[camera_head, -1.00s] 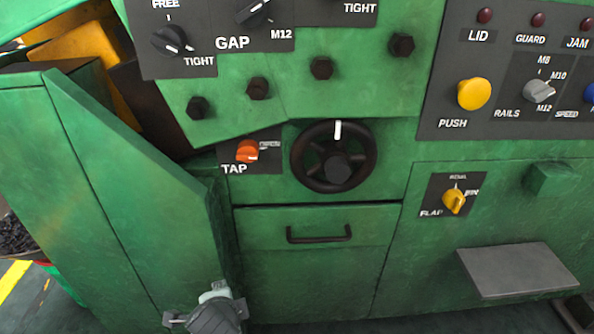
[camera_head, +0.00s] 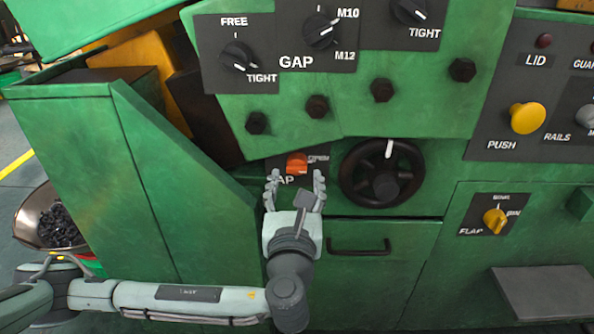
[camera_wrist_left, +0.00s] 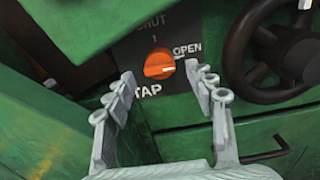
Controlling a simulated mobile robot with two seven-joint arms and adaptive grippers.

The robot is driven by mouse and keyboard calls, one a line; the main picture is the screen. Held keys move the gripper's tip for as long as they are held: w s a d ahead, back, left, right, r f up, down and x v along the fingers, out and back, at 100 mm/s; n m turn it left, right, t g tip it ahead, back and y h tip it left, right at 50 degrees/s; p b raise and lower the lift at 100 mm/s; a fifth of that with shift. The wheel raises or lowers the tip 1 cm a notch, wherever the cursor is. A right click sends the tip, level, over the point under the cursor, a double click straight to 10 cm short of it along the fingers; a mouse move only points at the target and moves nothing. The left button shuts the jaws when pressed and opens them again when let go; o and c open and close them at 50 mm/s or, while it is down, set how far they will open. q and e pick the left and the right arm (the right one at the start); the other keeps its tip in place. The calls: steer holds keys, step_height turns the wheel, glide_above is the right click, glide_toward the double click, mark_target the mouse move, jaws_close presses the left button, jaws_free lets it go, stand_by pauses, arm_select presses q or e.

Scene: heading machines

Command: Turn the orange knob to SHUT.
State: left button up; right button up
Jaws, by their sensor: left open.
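The orange knob (camera_head: 297,163) sits on a small dark plate marked TAP, on the green machine front. It also shows in the left wrist view (camera_wrist_left: 159,64), where its white mark points right, just below the word OPEN. My right gripper is not in view.
A black handwheel (camera_head: 383,173) stands close to the right of the knob. A drawer handle (camera_head: 358,247) lies below it. Several dark bolts (camera_head: 317,106) stick out above. A green slanted housing (camera_head: 190,190) rises on the left. A yellow FLAP knob (camera_head: 495,220) is further right.

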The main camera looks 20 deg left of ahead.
mark_target(297, 172)
arm_select(q)
steer(key=shift+x, duration=1.15)
steer(key=shift+w+a, duration=0.15)
steer(key=shift+w, duration=0.25)
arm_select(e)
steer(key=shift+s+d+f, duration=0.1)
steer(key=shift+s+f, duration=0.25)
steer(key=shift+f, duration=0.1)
arm_select(q)
steer(key=shift+c, duration=0.6)
steer(key=c, duration=1)
steer(key=shift+c, duration=0.2)
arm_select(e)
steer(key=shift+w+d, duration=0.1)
